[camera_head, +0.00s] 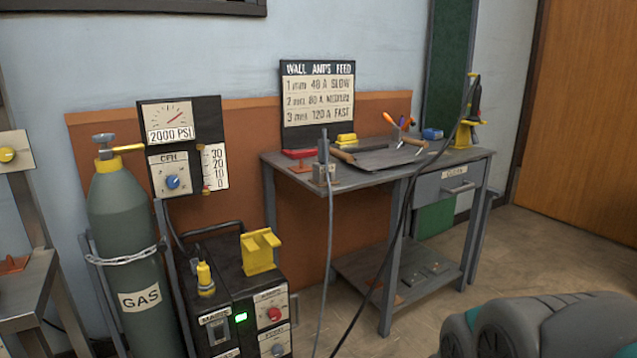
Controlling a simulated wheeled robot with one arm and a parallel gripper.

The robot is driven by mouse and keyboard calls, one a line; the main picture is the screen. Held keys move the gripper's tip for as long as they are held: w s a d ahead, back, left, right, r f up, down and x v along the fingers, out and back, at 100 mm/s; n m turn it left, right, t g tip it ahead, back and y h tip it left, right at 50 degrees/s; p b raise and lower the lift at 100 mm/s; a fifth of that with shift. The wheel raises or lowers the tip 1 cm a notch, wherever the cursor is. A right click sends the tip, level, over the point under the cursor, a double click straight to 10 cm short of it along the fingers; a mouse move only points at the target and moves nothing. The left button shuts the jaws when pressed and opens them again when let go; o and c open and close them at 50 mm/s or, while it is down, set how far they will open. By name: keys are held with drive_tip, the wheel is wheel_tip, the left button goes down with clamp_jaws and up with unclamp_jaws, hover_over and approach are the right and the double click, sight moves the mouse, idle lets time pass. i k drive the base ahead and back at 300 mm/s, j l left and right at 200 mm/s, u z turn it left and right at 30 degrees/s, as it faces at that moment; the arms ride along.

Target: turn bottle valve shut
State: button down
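A grey-green gas bottle (135,230) marked GAS stands upright at the left, with a chain around its middle. On its top is the bottle valve (104,139), with a small grey knob above a yellow body. A yellow fitting points right from the valve toward the gauge panel. The pressure gauge (168,122) has a red needle and a 2000 PSI label. Below it is a CFH dial with a blue knob (172,182). Whether the valve is open or shut cannot be read from the knob. My gripper is not in view; rounded grey and teal parts of my body show at the lower right.
A welder box (240,300) with a green light and a yellow holder stands right of the bottle. A grey workbench (390,175) with tools is at centre right, cables hanging before it. A shelf stand (25,285) is at far left.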

sight(98, 138)
drive_tip(key=u, duration=1.4)
